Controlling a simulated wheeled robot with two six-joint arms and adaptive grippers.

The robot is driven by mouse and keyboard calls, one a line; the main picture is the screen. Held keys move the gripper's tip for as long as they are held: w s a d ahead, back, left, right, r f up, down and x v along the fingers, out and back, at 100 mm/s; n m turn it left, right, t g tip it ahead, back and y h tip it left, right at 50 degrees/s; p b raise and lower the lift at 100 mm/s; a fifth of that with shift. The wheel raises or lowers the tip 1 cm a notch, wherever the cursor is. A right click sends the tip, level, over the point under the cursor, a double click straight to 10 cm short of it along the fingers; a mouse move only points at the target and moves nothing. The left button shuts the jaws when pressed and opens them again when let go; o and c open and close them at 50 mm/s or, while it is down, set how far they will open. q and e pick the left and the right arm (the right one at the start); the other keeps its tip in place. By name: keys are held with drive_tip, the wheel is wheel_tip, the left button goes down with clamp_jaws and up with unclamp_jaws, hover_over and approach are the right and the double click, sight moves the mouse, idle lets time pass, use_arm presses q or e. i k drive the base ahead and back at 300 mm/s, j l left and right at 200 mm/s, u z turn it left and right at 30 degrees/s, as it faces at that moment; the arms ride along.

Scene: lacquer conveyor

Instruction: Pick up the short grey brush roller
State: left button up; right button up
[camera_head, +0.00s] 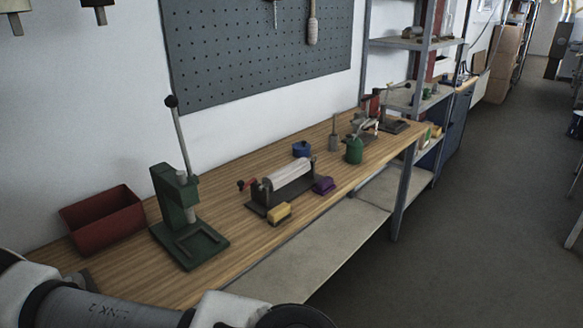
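A light grey cylindrical roller (290,172) lies across a dark stand (262,208) on the wooden workbench, near the middle of the view. The stand has a red-knobbed crank (245,184) at its left end. A small grey upright piece (333,134) with a narrow top stands farther back on the bench. I cannot tell for sure which of these is the short grey brush roller. Neither of my grippers shows; only part of my own arm shows at the bottom left, well short of the roller.
The workbench (225,222) also holds a red bin (103,222), a green lever press (180,215), a yellow block (279,213), a purple block (323,185), a blue round container (301,149) and a green container (354,150). A pegboard (250,60) hangs behind. The floor (470,240) at right is clear.

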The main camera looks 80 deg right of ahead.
sight(276, 180)
drive_tip(key=z, duration=2.8)
drive_tip(key=i+l+u, duration=0.1)
drive_tip(key=l, duration=0.2)
drive_tip(key=i+l, duration=0.2)
drive_tip(key=i+l+u, duration=0.15)
drive_tip(key=l, duration=0.3)
